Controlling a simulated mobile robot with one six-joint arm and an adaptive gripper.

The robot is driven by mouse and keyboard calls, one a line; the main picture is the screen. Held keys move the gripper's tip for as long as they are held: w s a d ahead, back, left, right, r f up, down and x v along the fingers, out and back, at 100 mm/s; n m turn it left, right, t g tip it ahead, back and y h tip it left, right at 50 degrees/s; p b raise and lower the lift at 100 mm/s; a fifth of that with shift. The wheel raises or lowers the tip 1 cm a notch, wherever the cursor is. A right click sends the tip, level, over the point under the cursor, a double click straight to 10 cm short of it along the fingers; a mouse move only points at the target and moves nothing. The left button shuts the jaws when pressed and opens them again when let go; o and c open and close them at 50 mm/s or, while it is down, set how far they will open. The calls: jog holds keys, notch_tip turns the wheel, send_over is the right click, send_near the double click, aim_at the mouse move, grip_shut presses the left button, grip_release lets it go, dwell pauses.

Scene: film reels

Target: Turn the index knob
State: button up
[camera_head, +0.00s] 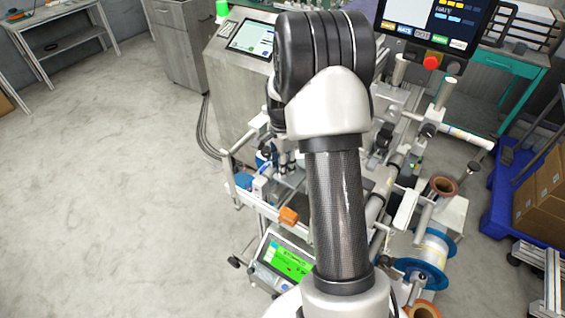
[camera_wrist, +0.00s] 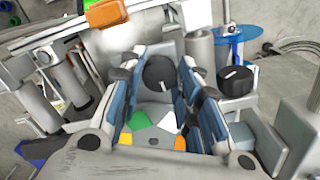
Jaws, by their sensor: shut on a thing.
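The index knob (camera_wrist: 160,73) is a dark round knob with a small light mark, seen in the wrist view between my fingertips. My gripper (camera_wrist: 160,66) has its blue-padded fingers on both sides of the knob and is shut on it. In the head view my gripper (camera_head: 287,160) points down at the machine, left of my forearm. The knob itself cannot be made out there. Green, white and orange patches show between the finger bases in the wrist view.
A second black knob (camera_wrist: 235,80) stands close to the right finger. An orange block (camera_head: 288,216) sits on the machine's front rail. A green-screened instrument (camera_head: 284,262) stands below it. A blue-flanged reel (camera_head: 423,258) is at lower right. Open floor lies to the left.

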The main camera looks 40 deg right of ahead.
jog(key=n+p, duration=0.2)
jog(key=n, duration=0.2)
jog(key=shift+r, duration=0.1)
jog(key=n+p, duration=0.1)
jog(key=n, duration=0.3)
jog(key=shift+n, duration=0.4)
jog(key=n+p, duration=0.1)
jog(key=n, duration=0.3)
jog(key=shift+n+p, duration=0.5)
jog(key=shift+n, duration=1.6)
jog(key=o, duration=1.1)
jog(key=shift+c, duration=0.2)
